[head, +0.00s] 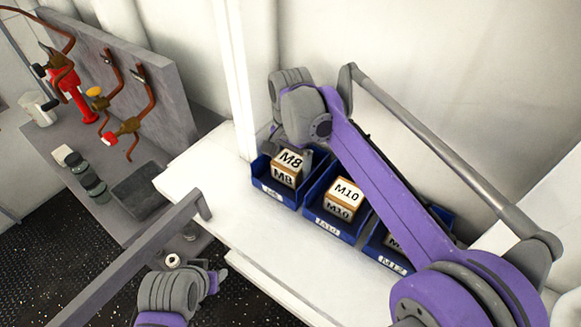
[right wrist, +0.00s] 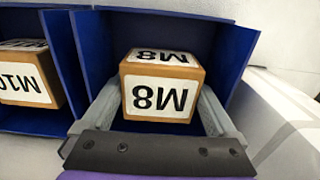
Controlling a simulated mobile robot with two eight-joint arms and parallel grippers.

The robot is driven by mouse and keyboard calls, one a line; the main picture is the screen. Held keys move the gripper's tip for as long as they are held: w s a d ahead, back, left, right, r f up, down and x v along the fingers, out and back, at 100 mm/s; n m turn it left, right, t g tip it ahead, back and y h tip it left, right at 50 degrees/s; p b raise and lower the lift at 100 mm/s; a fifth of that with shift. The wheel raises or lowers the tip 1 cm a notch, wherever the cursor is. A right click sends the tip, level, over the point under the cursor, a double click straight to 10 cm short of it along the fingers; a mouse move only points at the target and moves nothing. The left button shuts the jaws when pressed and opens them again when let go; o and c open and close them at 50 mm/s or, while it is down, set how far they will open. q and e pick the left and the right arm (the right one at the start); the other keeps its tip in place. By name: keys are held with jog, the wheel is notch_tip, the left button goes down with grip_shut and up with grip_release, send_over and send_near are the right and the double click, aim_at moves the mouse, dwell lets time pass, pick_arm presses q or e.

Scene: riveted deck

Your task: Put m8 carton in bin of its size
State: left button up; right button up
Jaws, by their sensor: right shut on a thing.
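The M8 carton (head: 287,168), tan with white M8 labels, is inside the leftmost blue bin (head: 262,170) in the head view. That bin's small front label looks like M8. In the right wrist view the carton (right wrist: 162,90) appears upside down, between blue bin walls (right wrist: 232,52). My right gripper (right wrist: 160,108) is shut on the carton, one grey finger along each side. In the head view the right gripper (head: 290,152) is partly hidden behind its wrist and the carton. Of my left arm, a grey ribbed wrist shows low at left; its left gripper (head: 215,280) is unclear.
An M10 carton (head: 343,197) sits in the middle blue bin (head: 322,222). A third bin (head: 378,255), labelled M12, is partly covered by my right arm. The white bench top (head: 225,215) is clear before the bins.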

aim_at(290, 161)
jog(key=shift+f, duration=0.2)
jog(key=o, duration=1.3)
notch_tip(290, 161, up, 12)
jog(key=shift+r+p, duration=0.1)
jog(key=shift+p, duration=0.6)
